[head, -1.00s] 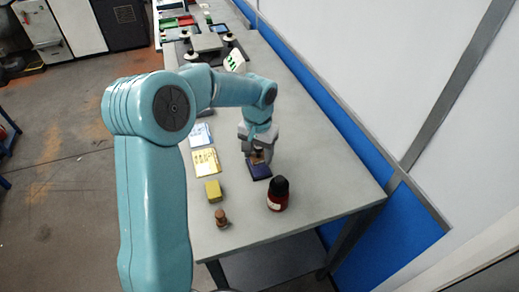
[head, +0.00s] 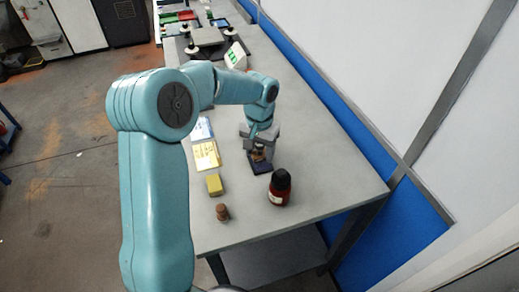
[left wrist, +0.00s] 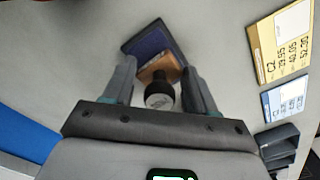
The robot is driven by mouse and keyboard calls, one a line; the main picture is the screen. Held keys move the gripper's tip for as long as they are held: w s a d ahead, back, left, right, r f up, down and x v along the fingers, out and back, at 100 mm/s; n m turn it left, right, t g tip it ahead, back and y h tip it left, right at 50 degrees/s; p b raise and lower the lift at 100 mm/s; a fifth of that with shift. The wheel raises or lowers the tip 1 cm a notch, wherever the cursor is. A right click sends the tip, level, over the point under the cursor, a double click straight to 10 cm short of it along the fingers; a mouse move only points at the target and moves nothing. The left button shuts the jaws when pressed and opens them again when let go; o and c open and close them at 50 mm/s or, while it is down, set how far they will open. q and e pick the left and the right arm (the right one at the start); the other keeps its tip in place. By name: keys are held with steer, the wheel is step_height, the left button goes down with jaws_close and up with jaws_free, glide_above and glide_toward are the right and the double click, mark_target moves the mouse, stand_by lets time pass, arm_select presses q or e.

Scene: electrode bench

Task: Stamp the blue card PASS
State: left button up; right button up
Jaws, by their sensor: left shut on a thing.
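My left gripper (head: 259,150) is shut on a stamp (left wrist: 160,70) with a wooden base and a dark round handle. The stamp is over a dark blue ink pad (head: 264,169), which also shows in the left wrist view (left wrist: 146,42). I cannot tell for sure whether its base touches the pad. The blue card (head: 202,129) lies flat left of the gripper, behind a yellow card (head: 206,155). The blue card is also at the right of the left wrist view (left wrist: 286,98). My right gripper is not in view.
A yellow block (head: 214,185) and a brown wooden stamp-like piece (head: 222,212) are near the bench's (head: 330,187) front left. Trays and a grey device (head: 208,38) are farther back.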

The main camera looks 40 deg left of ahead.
arm_select(q)
steer(key=shift+f+b, duration=0.3)
steer(key=shift+f, duration=0.2)
stand_by(1.1)
steer(key=shift+r, duration=0.1)
step_height(320, 180, up, 7)
steer(key=p, duration=0.5)
stand_by(0.3)
